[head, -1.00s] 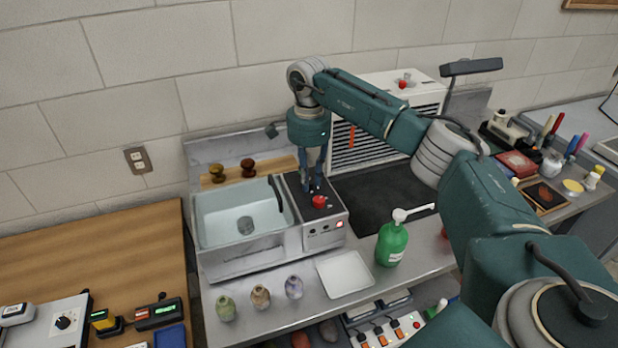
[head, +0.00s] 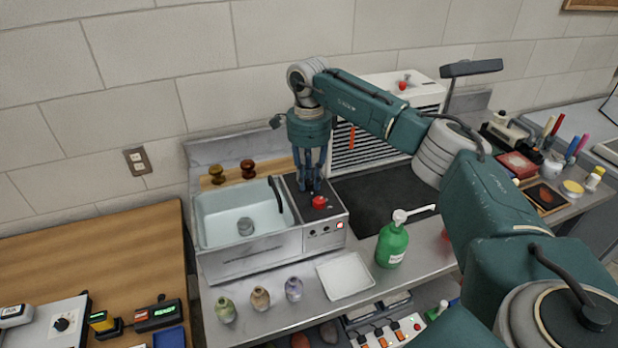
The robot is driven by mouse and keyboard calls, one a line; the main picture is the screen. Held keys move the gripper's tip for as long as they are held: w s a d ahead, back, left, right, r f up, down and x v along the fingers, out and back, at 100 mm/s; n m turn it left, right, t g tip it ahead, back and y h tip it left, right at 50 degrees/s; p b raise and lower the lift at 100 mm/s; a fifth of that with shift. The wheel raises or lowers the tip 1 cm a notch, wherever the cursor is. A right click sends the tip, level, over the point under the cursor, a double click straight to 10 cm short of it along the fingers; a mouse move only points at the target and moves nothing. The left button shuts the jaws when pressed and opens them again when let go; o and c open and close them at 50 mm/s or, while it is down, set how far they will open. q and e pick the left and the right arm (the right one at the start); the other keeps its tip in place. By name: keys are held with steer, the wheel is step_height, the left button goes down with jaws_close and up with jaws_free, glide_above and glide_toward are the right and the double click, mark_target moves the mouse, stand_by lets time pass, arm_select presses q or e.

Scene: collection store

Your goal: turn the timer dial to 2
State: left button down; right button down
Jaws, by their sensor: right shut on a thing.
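My right gripper (head: 309,188) points straight down over the dark control panel (head: 335,211) of the ultrasonic-bath-like unit. Its fingers are shut on a small dark knob, which I take for the timer dial; the fingers mostly hide it, and its pointer and scale cannot be read. A red knob (head: 319,202) sits just in front of the fingers on the same panel. The unit's front face (head: 324,233) has small dark controls and a little indicator light (head: 340,225). My left gripper is not in view.
A water-filled basin (head: 215,222) with a small metal piece adjoins the panel on the left. A green pump bottle (head: 392,245), a white tray (head: 345,276) and small jars (head: 260,298) stand in front. A dark mat (head: 385,205) lies to the right.

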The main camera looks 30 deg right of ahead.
mark_target(309, 181)
steer(key=shift+w+r, duration=0.15)
steer(key=shift+r, duration=0.05)
steer(key=c, duration=1.6)
jaws_free()
steer(key=shift+c, duration=0.2)
steer(key=shift+o, duration=0.6)
steer(key=shift+f, duration=0.1)
step_height(309, 181, up, 12)
